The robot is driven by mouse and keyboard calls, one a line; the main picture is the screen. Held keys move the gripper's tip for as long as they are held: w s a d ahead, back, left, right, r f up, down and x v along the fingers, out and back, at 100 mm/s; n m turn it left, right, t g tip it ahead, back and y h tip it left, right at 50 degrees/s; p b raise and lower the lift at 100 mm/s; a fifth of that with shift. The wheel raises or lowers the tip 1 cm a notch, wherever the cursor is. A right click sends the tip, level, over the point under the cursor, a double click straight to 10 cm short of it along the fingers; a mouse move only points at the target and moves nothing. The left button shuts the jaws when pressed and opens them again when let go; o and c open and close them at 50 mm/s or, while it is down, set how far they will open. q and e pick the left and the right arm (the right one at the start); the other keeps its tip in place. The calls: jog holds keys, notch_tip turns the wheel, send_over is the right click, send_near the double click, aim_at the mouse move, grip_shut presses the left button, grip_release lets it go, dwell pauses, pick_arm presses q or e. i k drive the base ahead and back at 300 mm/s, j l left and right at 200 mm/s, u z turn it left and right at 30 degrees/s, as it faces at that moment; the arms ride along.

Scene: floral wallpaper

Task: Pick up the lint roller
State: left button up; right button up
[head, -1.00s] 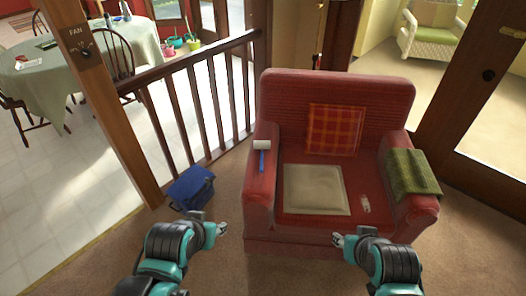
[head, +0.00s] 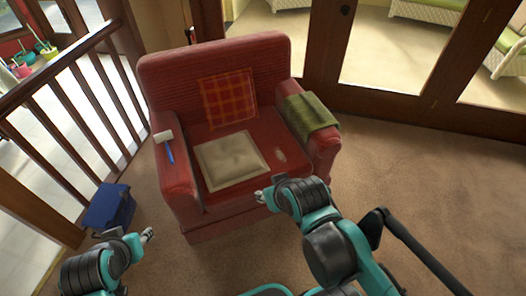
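The lint roller (head: 165,145) has a white head and a blue handle. It lies on the left armrest of the red armchair (head: 215,65). My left gripper (head: 148,235) is low at the left, in front of the chair and well apart from the roller. My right gripper (head: 261,196) is by the front edge of the seat, to the right of and below the roller. Neither gripper appears to hold anything. Their fingers are too small to tell whether they are open or shut.
A beige cushion (head: 231,161), a plaid cushion (head: 229,98) and a green cloth (head: 311,115) are on the chair. A blue bag (head: 108,207) sits on the floor beside a wooden railing (head: 85,120). Carpet at the right (head: 420,190) is clear.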

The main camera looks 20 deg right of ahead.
aim_at(162, 137)
jog(key=i+j+z, duration=0.2)
jog(key=i+z, duration=0.15)
jog(key=i+j+z, duration=0.65)
jog(key=k, duration=0.1)
